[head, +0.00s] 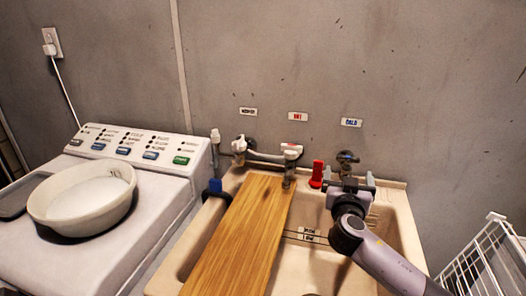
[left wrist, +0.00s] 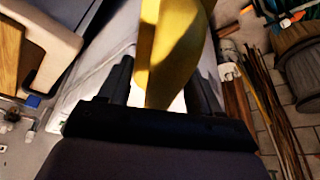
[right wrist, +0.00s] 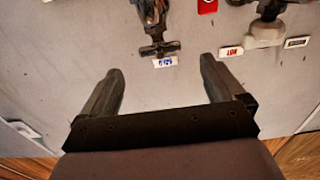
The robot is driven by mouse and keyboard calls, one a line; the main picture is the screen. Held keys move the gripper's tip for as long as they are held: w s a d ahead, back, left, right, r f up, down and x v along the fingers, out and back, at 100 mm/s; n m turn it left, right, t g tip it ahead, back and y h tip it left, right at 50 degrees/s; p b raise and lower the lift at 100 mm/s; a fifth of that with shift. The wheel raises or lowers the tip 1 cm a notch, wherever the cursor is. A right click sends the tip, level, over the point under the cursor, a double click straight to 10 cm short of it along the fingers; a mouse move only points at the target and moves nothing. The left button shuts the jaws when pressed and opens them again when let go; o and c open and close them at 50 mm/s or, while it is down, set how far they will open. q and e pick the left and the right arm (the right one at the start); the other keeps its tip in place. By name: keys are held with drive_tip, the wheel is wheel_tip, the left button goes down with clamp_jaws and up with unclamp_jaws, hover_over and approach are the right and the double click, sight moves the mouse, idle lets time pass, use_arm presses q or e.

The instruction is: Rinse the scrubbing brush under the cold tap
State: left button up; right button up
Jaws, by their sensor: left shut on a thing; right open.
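The cold tap (head: 347,157) is on the wall below the blue COLD label (head: 351,122), above the right side of the sink (head: 408,235). My right gripper (head: 346,183) is open in front of it. In the right wrist view, the tap's cross handle (right wrist: 158,48) lies just beyond the open fingertips (right wrist: 161,66) and appears untouched. No water shows. In the left wrist view, my left gripper (left wrist: 160,85) is shut on a yellow thing (left wrist: 172,45), perhaps the scrubbing brush; no bristles show. The left gripper is outside the head view.
A wooden board (head: 240,235) lies across the sink's left part. A red item (head: 317,173) stands on its back rim. The hot tap (head: 291,151) is left of the cold one. A washing machine with a pale basin (head: 62,205) stands left; a white rack (head: 480,262) stands right.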

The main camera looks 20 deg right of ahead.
sight(348, 155)
use_arm(q)
drive_tip(key=shift+f+b, duration=0.75)
use_arm(e)
drive_tip(key=x, duration=1)
drive_tip(key=shift+d, duration=0.15)
drive_tip(key=c, duration=1)
